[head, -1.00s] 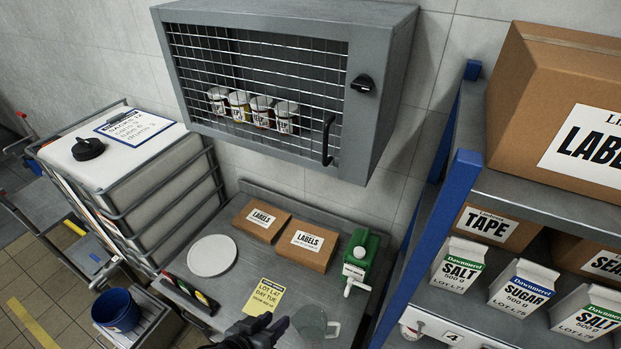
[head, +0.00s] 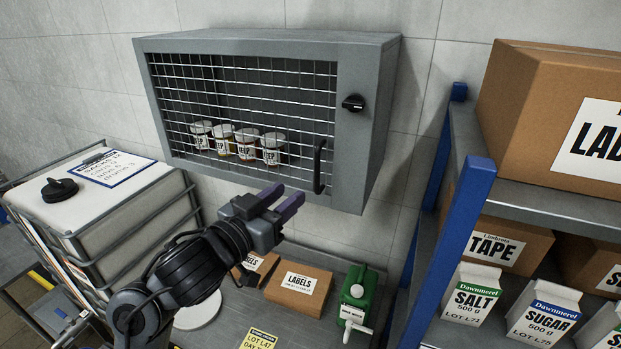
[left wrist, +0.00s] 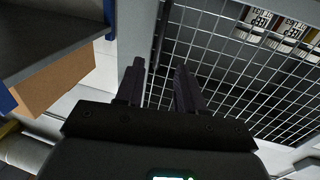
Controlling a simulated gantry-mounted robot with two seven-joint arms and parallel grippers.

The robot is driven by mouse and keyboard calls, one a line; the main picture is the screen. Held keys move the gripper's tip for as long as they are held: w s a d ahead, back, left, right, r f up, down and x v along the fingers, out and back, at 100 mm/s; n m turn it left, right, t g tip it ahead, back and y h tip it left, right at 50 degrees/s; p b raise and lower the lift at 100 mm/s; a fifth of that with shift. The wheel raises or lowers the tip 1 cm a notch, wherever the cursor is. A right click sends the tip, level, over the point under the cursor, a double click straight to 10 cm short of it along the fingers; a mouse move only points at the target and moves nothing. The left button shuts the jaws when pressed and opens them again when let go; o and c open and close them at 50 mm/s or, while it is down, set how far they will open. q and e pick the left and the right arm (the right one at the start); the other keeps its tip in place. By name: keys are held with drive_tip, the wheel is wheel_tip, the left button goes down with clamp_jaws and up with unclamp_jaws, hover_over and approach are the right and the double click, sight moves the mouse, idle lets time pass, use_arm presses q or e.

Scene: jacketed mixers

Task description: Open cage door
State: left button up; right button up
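The grey wall cage's mesh door (head: 262,98) is shut, with a dark vertical bar handle (head: 320,166) at its lower right. A black knob (head: 354,103) sits on the frame right of the mesh. My left gripper (head: 293,194) is open and empty, below and slightly left of the handle, with its fingers pointing right and up. In the left wrist view, the open fingers (left wrist: 160,67) point toward the mesh (left wrist: 225,75); a dark bar, apparently the handle (left wrist: 160,32), lies ahead between them. I cannot tell any contact. My right gripper is not in view.
Several labelled jars (head: 247,143) stand inside the cage. Below are brown LABELS boxes (head: 300,288) and a green dispenser (head: 357,291). A blue-post shelf (head: 462,235) stands close on the right; a caged white tank (head: 110,205) is at left.

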sight(316, 173)
use_arm(q)
drive_tip(key=p+x, duration=0.1)
drive_tip(key=x, duration=0.7)
drive_tip(key=shift+w+d, duration=0.2)
drive_tip(key=shift+w, duration=0.15)
clamp_jaws()
